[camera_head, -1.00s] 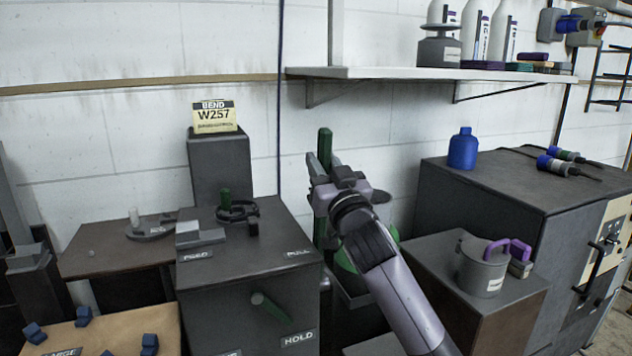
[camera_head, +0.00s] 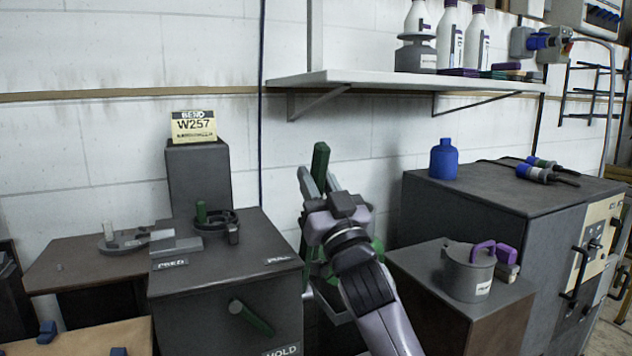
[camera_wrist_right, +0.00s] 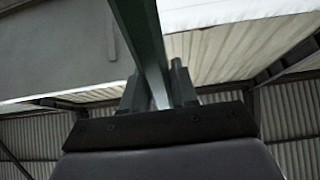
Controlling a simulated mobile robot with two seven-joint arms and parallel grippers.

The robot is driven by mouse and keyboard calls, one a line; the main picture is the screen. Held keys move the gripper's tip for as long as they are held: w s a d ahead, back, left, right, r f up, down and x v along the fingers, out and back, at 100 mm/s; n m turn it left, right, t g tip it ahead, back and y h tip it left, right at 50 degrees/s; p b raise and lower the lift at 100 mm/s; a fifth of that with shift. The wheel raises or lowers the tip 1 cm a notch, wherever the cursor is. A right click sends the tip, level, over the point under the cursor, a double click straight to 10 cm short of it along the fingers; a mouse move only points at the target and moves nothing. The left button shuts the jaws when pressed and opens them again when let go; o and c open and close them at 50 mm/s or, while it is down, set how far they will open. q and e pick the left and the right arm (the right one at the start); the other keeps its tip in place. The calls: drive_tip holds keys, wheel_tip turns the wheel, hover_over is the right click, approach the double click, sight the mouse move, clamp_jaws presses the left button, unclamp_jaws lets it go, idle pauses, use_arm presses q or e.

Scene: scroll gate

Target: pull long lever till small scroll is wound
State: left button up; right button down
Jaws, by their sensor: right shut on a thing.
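The long lever (camera_head: 321,160) is a green-tipped bar standing up behind the gripper, right of the dark bench machine (camera_head: 225,270). My right gripper (camera_head: 322,190) is shut on it just below its tip. In the right wrist view the lever (camera_wrist_right: 145,45) runs between the two fingers (camera_wrist_right: 160,88). I cannot tell whether a strip is wound there. My right forearm hides the lever's lower part. My left gripper is not in view.
A yellow sign (camera_head: 194,126) reads BEND W257. A green handle (camera_head: 250,317) sits on the machine's front. Right of my arm, a grey mug (camera_head: 468,272) stands on a low cabinet, and a blue bottle (camera_head: 444,160) on a taller one. A wall shelf (camera_head: 380,82) hangs above.

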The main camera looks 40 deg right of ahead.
drive_tip(key=c, duration=1)
unclamp_jaws()
drive_tip(key=shift+o, duration=0.2)
drive_tip(key=shift+v, duration=3.55)
